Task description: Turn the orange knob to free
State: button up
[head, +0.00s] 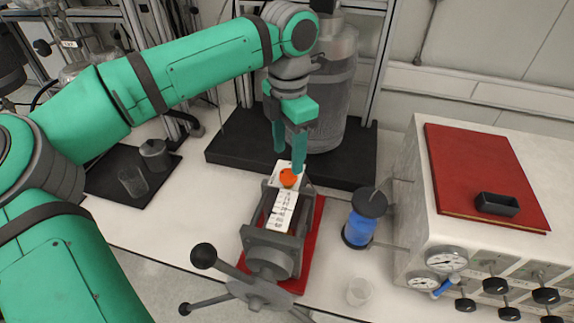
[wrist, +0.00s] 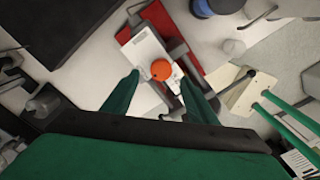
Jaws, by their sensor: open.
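The orange knob (head: 288,178) is a small round knob on a white labelled device (head: 284,212). The device is held in a grey vise (head: 272,250) on a red base. My gripper (head: 289,160) points down just above and behind the knob, its two green fingers apart. In the wrist view the knob (wrist: 161,70) lies ahead of and between the open fingertips (wrist: 160,84). I see no clear contact between fingers and knob. The knob's pointer mark is too small to read.
A blue spool-like cylinder (head: 362,220) and a clear beaker (head: 359,291) stand right of the vise. A large grey vessel (head: 330,95) stands behind on a black base. The vise handle (head: 204,256) sticks out at front left. A gauge box (head: 445,235) fills the right.

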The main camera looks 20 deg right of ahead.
aim_at(289, 174)
jog(key=f, duration=0.4)
jog(key=shift+s+d, duration=0.1)
jog(key=shift+d, duration=0.1)
jog(key=shift+f, duration=0.4)
jog(key=shift+a+f, duration=0.3)
jog(key=shift+a, duration=0.05)
jog(key=shift+d, duration=0.1)
jog(key=shift+c, duration=0.4)
jog(key=c, duration=1)
